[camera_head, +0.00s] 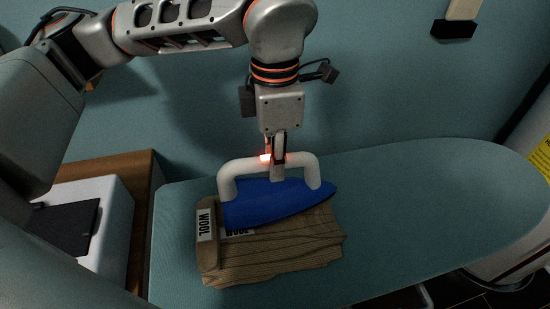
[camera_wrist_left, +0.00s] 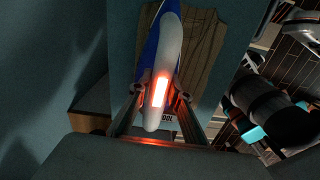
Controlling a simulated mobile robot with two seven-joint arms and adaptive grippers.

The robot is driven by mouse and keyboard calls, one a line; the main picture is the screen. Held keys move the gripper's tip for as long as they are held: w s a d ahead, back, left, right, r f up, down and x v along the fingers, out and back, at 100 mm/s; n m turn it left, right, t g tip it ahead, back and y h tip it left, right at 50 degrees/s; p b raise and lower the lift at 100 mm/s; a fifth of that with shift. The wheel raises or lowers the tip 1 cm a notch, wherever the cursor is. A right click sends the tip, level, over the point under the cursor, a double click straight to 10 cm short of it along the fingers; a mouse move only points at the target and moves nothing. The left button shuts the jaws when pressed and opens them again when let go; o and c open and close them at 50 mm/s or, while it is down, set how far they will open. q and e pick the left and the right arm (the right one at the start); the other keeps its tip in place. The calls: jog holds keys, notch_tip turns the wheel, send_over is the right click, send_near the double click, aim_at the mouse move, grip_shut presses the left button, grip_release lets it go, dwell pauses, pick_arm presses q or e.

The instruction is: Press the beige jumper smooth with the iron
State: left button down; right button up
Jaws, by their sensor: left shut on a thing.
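The iron (camera_head: 270,205) has a blue body and a white handle. It rests on, or just above, the far part of the beige jumper (camera_head: 275,258); I cannot tell if they touch. The jumper lies folded on the teal ironing board, with a "WOOL" label at its left side and ridges across it. My left gripper (camera_head: 278,160) is shut on the iron's white handle from above. In the left wrist view the handle (camera_wrist_left: 164,65) lies between the fingers (camera_wrist_left: 158,98), and a red light glows on it. The jumper (camera_wrist_left: 207,45) shows beside the iron there. My right gripper is not in view.
The ironing board (camera_head: 430,210) is bare to the right of the jumper. A white box-like unit (camera_head: 110,215) with a dark panel stands at the left, by a wooden surface (camera_head: 143,190). A teal wall (camera_head: 390,90) rises behind the board. A yellow label (camera_head: 543,155) shows at the right edge.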

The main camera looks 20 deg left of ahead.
pick_arm(q)
jog(key=shift+f, duration=0.3)
dwell(0.5)
jog(key=shift+s+f+b, duration=0.15)
jog(key=shift+f+b, duration=0.1)
jog(key=shift+b, duration=0.05)
dwell(2.6)
